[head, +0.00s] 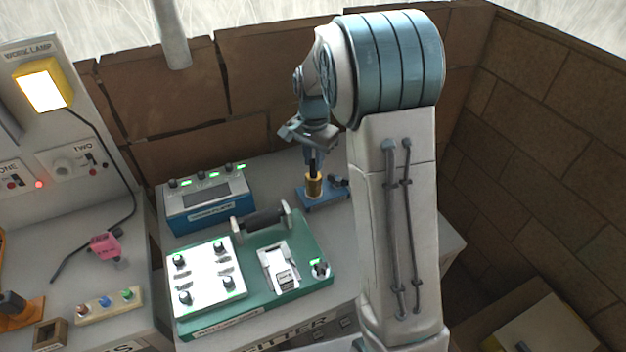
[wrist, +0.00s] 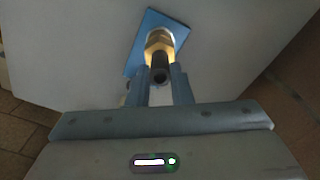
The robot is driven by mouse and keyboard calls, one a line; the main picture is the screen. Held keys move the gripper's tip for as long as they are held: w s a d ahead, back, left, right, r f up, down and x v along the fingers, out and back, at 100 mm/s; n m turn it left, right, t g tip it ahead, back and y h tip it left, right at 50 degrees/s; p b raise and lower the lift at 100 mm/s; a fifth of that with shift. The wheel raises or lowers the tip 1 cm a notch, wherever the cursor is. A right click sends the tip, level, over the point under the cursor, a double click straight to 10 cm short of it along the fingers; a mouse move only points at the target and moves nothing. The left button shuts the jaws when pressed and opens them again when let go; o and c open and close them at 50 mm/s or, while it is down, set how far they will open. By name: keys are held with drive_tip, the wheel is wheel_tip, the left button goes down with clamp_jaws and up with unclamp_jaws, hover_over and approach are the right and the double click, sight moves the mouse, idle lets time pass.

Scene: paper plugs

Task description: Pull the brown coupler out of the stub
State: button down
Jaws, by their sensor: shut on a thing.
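The brown coupler (wrist: 160,68) looks like a dark round piece with its end between my fingertips. It also shows as a dark upright piece in the head view (head: 313,166). Below it is a brass-coloured stub (head: 314,187) on a small blue base plate (head: 327,200). In the wrist view the stub (wrist: 160,41) sits right beyond the coupler, in line with it. My gripper (wrist: 162,74) is shut on the coupler, pointing down in the head view. The coupler's lower end is hidden, so I cannot tell how deep it sits.
A blue unit with green lights (head: 209,203) stands left of the stub. A green fixture (head: 300,250) with a white panel and a dark roller lies in front. A pink block (head: 105,246) and a lit work lamp (head: 43,86) are at the left. Brick walls close the back and right.

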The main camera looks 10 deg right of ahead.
drive_tip(key=shift+r+p, duration=0.6)
drive_tip(key=shift+r, duration=0.15)
idle(0.9)
drive_tip(key=shift+r+p, duration=1.05)
drive_tip(key=shift+r, duration=0.55)
drive_tip(key=shift+r+p, duration=1.1)
drive_tip(key=shift+r, duration=0.35)
